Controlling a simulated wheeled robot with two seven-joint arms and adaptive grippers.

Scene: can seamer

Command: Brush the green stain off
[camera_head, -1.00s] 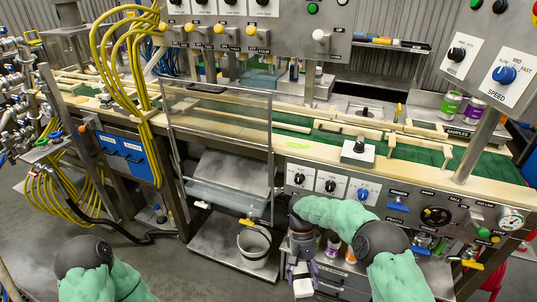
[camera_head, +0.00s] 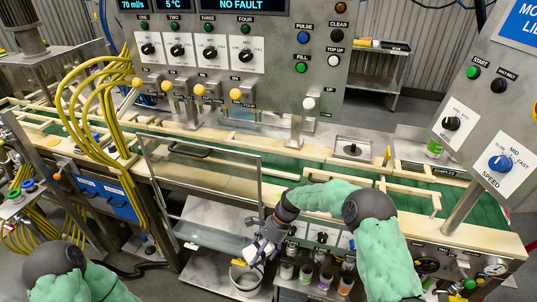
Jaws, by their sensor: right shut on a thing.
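My right gripper (camera_head: 262,243) is in front of the machine, below the front rail and above the bucket. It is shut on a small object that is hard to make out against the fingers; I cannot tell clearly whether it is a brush. I cannot see the green stain now.
A clear guard panel (camera_head: 205,233) hangs left of my right gripper. A bucket (camera_head: 245,280) stands below it. The seamer's green belt (camera_head: 480,207) runs behind the rail.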

